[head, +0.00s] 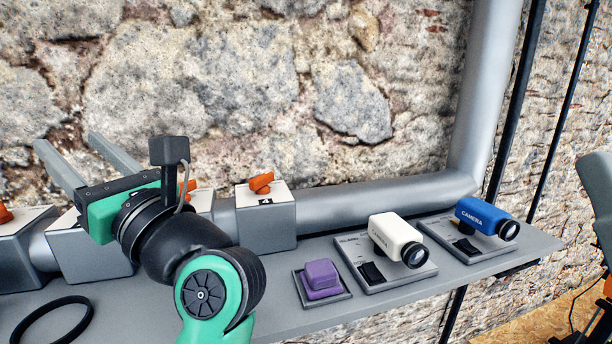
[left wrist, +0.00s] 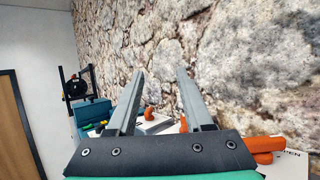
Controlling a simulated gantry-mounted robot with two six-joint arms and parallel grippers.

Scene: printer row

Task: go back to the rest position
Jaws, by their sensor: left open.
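My left gripper (head: 88,160) is raised in front of the stone wall, above the back of the grey shelf (head: 150,312). Its two grey fingers point up and to the left, spread apart with nothing between them. In the left wrist view the same gripper (left wrist: 158,95) shows its fingers apart against the stone wall.
Grey boxes with orange knobs, one marked 4 (head: 266,222), line the pipe (head: 385,195). A purple block (head: 320,278), a white camera (head: 397,240) and a blue camera (head: 485,216) stand on the shelf. A black ring (head: 50,318) lies front left. Bare shelf shows centre front.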

